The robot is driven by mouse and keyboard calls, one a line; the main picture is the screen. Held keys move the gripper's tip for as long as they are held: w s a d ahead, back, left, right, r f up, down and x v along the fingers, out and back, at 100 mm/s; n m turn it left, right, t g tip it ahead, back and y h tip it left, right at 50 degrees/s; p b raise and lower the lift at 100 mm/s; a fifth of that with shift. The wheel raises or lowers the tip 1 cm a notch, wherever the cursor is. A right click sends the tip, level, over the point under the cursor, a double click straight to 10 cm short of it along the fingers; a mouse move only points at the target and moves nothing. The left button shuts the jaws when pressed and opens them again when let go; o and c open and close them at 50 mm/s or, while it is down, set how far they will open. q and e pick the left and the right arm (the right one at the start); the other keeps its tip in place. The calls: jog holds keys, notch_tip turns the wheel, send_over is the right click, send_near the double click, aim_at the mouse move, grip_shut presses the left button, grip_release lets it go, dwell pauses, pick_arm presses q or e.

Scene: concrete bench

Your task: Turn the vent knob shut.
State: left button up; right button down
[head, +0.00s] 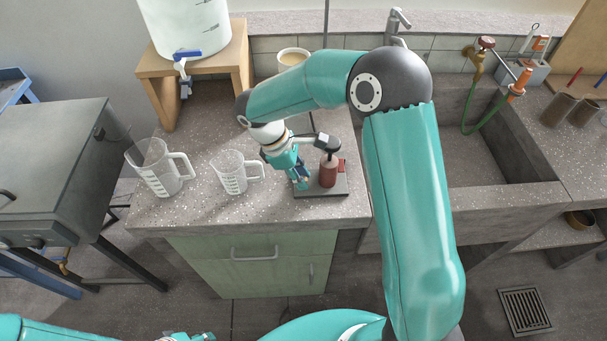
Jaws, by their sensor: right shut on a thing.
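A small dark red cylinder (328,173) with a black top piece (326,143) stands upright on a flat dark base plate (335,190) on the speckled bench. My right gripper (302,182) is at the left side of this cylinder, low over the plate, pointing downward. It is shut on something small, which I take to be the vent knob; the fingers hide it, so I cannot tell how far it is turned. Only a small part of my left gripper (190,337) shows at the bottom edge, too cut off to tell its state.
A small measuring jug (230,174) stands left of my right gripper, with a larger jug (155,170) farther left. A wooden stand (165,90) holds a white tank (195,25) behind. A cup (293,58) stands at the back. The sink (480,140) lies to the right.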

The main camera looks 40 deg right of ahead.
jog(key=shift+a, duration=0.2)
jog(key=c, duration=1)
grip_release()
jog(key=shift+o, duration=0.2)
jog(key=shift+d, duration=0.1)
jog(key=v, duration=1.2)
